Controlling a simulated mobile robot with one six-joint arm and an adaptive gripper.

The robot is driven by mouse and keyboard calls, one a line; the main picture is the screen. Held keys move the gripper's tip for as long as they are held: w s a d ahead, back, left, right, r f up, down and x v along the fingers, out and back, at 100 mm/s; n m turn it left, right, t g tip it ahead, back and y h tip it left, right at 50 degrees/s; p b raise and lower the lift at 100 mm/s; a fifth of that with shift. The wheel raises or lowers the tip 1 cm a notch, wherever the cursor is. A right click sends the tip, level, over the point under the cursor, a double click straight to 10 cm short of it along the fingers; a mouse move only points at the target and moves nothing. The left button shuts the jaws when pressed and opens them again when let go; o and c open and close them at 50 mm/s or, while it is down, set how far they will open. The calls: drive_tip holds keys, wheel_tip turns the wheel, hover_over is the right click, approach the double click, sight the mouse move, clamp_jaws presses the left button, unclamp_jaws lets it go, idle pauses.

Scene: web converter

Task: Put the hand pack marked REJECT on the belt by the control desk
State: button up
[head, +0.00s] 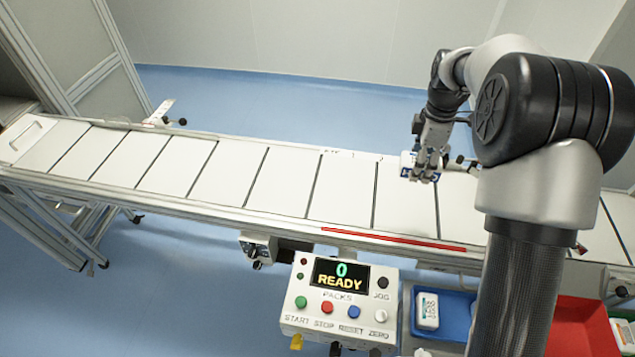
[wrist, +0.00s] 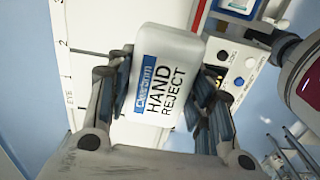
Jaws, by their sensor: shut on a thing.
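The hand pack (wrist: 166,75) is white with a blue label band and the words HAND and REJECT, seen in the wrist view. My gripper (wrist: 163,95) is shut on it, with a finger on each side of the pack. In the head view the pack (head: 408,163) is partly hidden behind my gripper (head: 424,172), over the right part of the belt. The belt (head: 280,185) is white with dark cross lines. I cannot tell whether the pack touches it. The control desk (head: 338,305) stands in front of the belt and its display reads 0 READY.
A blue tray (head: 458,312) with a white pack (head: 428,311) in it sits right of the desk. A red strip (head: 394,239) marks the belt's near edge. The belt's left part is clear.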

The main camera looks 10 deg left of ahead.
sight(401, 217)
drive_tip(key=shift+w, duration=0.1)
wheel_tip(401, 217, down, 20)
drive_tip(key=b, duration=0.4)
drive_tip(key=shift+r, duration=0.1)
drive_tip(key=o, duration=0.7)
drive_tip(key=shift+f+b, duration=0.25)
drive_tip(key=shift+b, duration=0.1)
drive_tip(key=o, duration=0.4)
drive_tip(key=shift+o, duration=0.2)
drive_tip(key=shift+r, duration=0.1)
